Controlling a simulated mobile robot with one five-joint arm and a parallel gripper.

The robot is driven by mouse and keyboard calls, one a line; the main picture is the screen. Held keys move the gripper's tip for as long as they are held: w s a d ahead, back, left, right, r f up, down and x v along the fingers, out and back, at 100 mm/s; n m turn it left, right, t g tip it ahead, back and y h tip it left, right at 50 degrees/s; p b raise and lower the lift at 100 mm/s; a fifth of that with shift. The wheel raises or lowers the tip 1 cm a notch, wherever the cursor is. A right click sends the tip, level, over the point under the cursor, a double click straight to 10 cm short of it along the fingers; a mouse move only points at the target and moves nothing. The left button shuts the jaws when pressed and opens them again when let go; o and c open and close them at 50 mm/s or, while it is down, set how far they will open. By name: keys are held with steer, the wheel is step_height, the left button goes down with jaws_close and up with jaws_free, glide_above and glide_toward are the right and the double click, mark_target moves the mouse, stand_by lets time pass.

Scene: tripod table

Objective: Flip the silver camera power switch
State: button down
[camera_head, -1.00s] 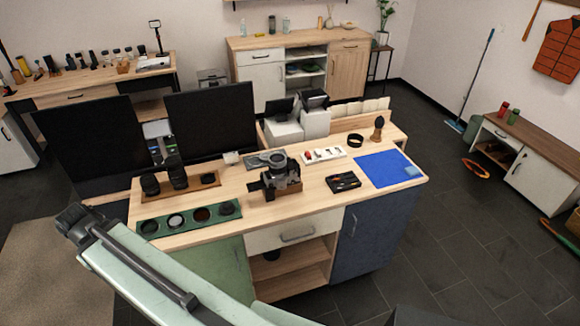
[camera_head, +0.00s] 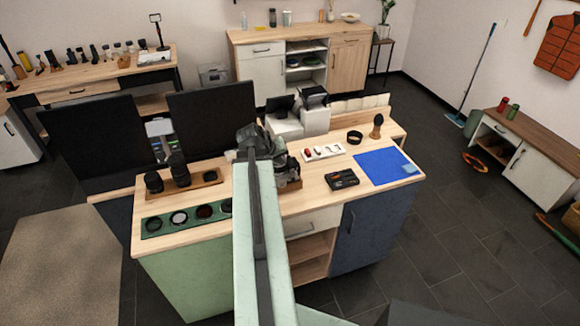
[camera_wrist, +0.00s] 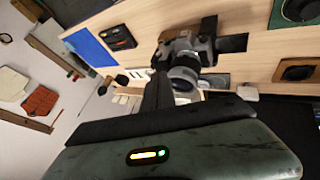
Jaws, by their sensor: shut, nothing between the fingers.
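The silver camera (camera_wrist: 186,48), with a black lens pointing down the picture, shows in the wrist view. Its power switch is too small to make out. In the head view the camera (camera_head: 281,171) is largely hidden behind my arm and gripper, on its wooden stand (camera_head: 290,186) at the middle of the workbench. My gripper (camera_head: 258,138) is shut and empty, raised in front of the camera in the head view. In the wrist view the dark fingers of my gripper (camera_wrist: 160,82) overlap the area beside the lens. I cannot tell whether they touch the camera.
A green lens tray (camera_head: 152,225) and a wooden tray of lenses (camera_head: 211,179) lie to the left. A black tray (camera_head: 342,180), white tray (camera_head: 322,153) and blue mat (camera_head: 378,168) lie to the right. Two dark monitors (camera_head: 211,118) stand behind.

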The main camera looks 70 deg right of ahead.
mark_target(293, 169)
steer(key=b+x, duration=0.8)
steer(key=x, duration=0.2)
steer(key=shift+w+f, duration=0.1)
